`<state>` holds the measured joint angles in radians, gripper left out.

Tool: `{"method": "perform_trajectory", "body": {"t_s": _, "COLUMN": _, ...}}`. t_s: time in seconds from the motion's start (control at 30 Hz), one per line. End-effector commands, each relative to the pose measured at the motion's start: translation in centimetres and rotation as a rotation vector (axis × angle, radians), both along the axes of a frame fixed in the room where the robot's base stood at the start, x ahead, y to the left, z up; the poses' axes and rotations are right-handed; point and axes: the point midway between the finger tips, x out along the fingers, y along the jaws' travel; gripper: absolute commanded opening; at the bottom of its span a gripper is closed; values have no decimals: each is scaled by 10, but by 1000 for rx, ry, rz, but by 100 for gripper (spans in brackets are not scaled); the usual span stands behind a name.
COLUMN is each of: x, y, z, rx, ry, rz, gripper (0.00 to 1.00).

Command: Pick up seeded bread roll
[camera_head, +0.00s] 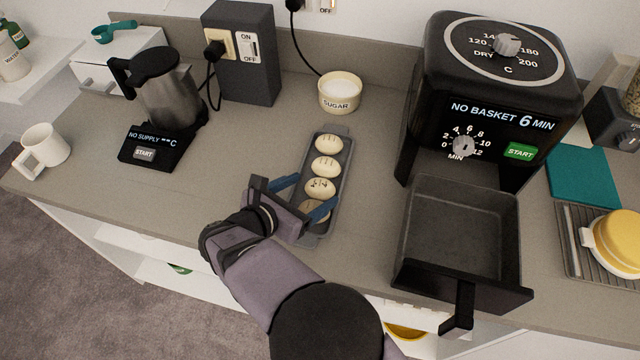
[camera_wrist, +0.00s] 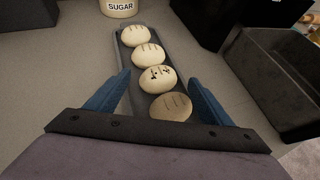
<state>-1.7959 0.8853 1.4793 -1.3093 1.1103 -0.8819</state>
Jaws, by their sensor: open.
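The seeded bread roll (camera_head: 320,188) has dark specks on top and sits third from the far end of a narrow grey tray (camera_head: 344,163). In the wrist view the seeded roll (camera_wrist: 157,79) lies just ahead of my fingertips, near the middle. Plain scored rolls lie in line with it: two beyond it (camera_head: 326,166) (camera_head: 329,144) and a browner one (camera_wrist: 171,107) on the near side. My gripper (camera_head: 302,193) is open and empty, with its blue fingers on either side of the tray's near part. In the head view it partly hides the nearest roll.
An air fryer (camera_head: 495,85) stands to the right, with its empty basket (camera_head: 461,232) pulled out onto the counter beside the tray. A sugar bowl (camera_head: 340,93) is behind the tray. A kettle (camera_head: 166,92) and mug (camera_head: 42,148) stand left. Counter left of the tray is clear.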

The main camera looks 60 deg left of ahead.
Motion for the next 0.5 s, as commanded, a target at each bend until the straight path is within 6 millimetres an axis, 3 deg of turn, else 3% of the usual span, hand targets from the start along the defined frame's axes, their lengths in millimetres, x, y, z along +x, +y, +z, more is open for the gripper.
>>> {"method": "perform_trajectory", "body": {"t_s": 0.2, "x": 21, "y": 7, "z": -10, "rx": -1, "ry": 0, "rz": -2, "gripper": 74}}
{"method": "perform_trajectory", "body": {"t_s": 0.5, "x": 23, "y": 9, "z": -13, "rx": 0, "ry": 1, "rz": 0, "gripper": 74}}
